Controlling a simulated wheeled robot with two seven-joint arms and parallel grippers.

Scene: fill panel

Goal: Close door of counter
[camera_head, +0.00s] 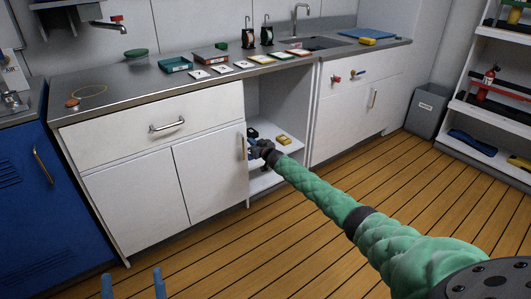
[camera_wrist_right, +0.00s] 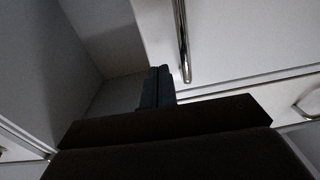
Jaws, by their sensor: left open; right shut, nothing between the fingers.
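The white counter (camera_head: 138,138) stands along the wall. Its lower door (camera_head: 207,178), beside the open shelf bay, looks about flush with the panel to its left; I cannot tell whether a small gap remains. The door's vertical handle (camera_head: 243,147) is at its right edge and shows close in the right wrist view (camera_wrist_right: 182,40). My right gripper (camera_head: 250,149) is shut and empty, at the bay's opening just right of the handle; contact is unclear. In the right wrist view its fingers (camera_wrist_right: 158,85) are together near the door's edge. My left gripper (camera_head: 132,281) is open and empty, low in front.
The open bay has a shelf (camera_head: 265,183) with a yellow item (camera_head: 284,140). A drawer (camera_head: 120,135) is above the door. A blue cabinet (camera_head: 40,200) stands left, a grey bin (camera_head: 427,110) and shelf rack (camera_head: 490,140) right. The wooden floor (camera_head: 215,260) in front is clear.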

